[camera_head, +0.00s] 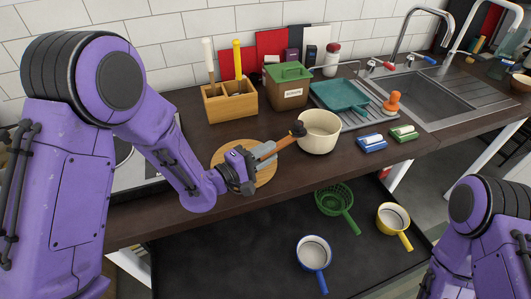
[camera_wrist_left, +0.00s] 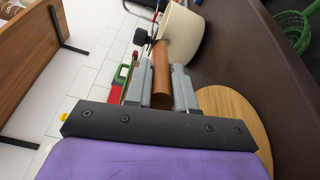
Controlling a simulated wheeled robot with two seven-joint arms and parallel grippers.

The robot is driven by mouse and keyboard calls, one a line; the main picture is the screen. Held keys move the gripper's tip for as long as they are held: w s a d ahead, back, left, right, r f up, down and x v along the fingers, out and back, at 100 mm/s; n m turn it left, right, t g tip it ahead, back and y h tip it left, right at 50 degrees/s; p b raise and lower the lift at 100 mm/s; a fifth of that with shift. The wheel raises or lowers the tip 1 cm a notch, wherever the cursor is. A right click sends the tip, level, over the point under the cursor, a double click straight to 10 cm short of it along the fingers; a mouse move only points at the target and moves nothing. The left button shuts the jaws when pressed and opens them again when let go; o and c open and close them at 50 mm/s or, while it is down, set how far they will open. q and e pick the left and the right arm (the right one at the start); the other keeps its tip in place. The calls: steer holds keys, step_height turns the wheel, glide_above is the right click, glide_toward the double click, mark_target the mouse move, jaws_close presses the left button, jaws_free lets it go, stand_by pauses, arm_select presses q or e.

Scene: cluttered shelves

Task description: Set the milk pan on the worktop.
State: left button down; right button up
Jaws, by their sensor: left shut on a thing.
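My left gripper (camera_head: 266,152) is shut on the handle, to the left of the pan bowl. In the left wrist view the handle (camera_wrist_left: 162,70) runs between the grey fingers, and the cream bowl (camera_wrist_left: 181,35) shows beyond them. My right arm is at the lower right, but its gripper is out of view.
A round wooden board (camera_head: 263,174) lies under my left gripper. Blue (camera_head: 371,143) and green (camera_head: 403,133) sponges lie right of the pan. A drying tray with a teal pan (camera_head: 340,95) and the sink (camera_head: 436,92) are behind.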

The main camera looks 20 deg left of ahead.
arm_select(q)
steer(key=shift+s+d+r, duration=0.1)
steer(key=shift+s+r, duration=0.15)
steer(key=shift+s, duration=0.2)
steer(key=shift+w+f, duration=0.15)
steer(key=shift+f, duration=0.3)
steer(key=shift+s, duration=0.45)
steer(key=c, duration=0.9)
jaws_free()
steer(key=shift+w+d, duration=0.1)
steer(key=shift+o, duration=0.2)
arm_select(e)
steer(key=shift+s+f, duration=0.1)
steer(key=shift+s, duration=0.2)
